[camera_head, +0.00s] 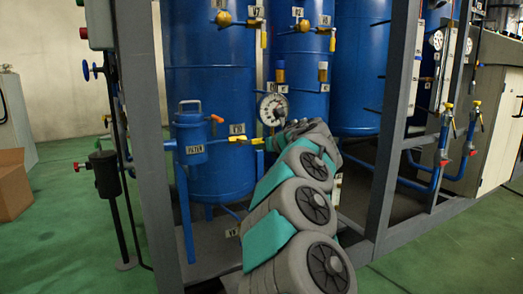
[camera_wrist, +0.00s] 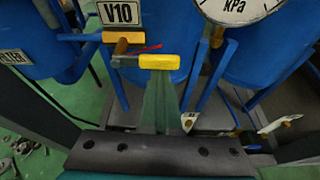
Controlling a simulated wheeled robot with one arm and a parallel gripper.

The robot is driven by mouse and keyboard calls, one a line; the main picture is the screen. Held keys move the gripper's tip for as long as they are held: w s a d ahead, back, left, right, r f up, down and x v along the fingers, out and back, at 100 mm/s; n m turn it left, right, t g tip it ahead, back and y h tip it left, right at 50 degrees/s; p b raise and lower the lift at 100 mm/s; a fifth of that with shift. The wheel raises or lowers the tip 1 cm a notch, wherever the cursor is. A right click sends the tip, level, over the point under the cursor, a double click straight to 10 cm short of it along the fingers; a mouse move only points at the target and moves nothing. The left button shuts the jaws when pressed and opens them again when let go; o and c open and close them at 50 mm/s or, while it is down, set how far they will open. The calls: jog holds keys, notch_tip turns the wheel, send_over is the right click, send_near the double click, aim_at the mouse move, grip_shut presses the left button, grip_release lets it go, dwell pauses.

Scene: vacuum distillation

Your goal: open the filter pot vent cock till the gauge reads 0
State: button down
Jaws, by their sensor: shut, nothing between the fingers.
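The blue filter pot (camera_head: 190,135), labelled FILTER, stands at the left of the frame in the head view; it also shows at the left of the wrist view (camera_wrist: 38,50). Beside it is a brass cock (camera_wrist: 121,46) under a V10 label, with its yellow handle (camera_wrist: 160,62) lying level to the right. A round gauge (camera_head: 272,108) is above; its kPa dial is cut off in the wrist view (camera_wrist: 238,9), and I cannot read the needle. My gripper (camera_wrist: 160,78) is shut and empty, its tip just below the handle. I cannot tell if they touch.
Tall blue tanks (camera_head: 208,60) stand behind. A grey frame post (camera_head: 395,110) is to the right of my arm and another (camera_head: 140,130) to the left. More labelled valves (camera_head: 225,18) sit higher up. Green floor (camera_head: 60,245) is open at the left.

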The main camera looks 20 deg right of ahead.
jog(key=shift+s, duration=0.1)
jog(key=v, duration=0.7)
jog(key=shift+s, duration=0.3)
jog(key=shift+r, duration=0.15)
